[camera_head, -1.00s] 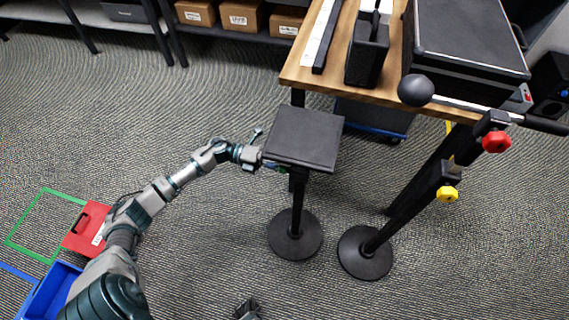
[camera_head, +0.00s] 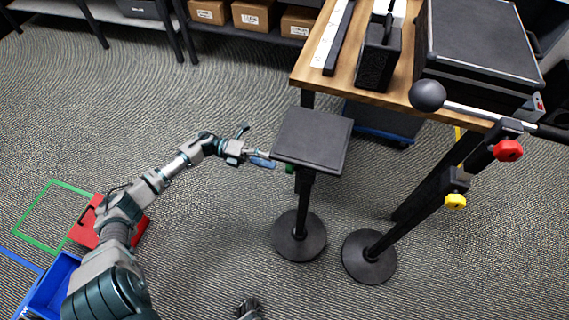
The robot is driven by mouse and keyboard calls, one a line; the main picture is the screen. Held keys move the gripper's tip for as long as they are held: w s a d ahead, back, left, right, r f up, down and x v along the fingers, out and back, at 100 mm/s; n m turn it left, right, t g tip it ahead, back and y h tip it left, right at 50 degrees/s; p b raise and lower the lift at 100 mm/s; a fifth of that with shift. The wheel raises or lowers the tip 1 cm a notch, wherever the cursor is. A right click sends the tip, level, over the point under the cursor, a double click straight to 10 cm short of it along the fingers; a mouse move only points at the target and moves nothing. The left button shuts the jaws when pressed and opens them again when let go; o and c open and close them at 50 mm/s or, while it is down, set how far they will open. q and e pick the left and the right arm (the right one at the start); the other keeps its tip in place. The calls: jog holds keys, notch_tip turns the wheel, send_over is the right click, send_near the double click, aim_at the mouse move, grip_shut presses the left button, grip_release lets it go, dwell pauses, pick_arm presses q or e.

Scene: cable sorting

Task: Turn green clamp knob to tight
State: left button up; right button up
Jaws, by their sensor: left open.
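The green clamp knob (camera_head: 289,169) shows as a small patch under the left edge of the black square platform (camera_head: 312,138) on its stand. The platform hides most of it. My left gripper (camera_head: 264,159) is open just left of the platform, its fingers pointing right toward the knob. There seems to be a small gap between fingers and knob. The knob's tightness cannot be told. A gripper part, likely my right gripper (camera_head: 248,309), shows at the bottom edge, mostly cut off.
A second stand with a round base (camera_head: 369,258) carries a yellow knob (camera_head: 455,201), a red knob (camera_head: 508,150) and a bar with a black ball (camera_head: 427,95). A wooden table (camera_head: 345,84) stands behind. A red case (camera_head: 83,231) and blue bin (camera_head: 51,285) lie lower left.

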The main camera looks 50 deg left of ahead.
pick_arm(q)
jog(key=v, duration=0.5)
jog(key=shift+f, duration=0.15)
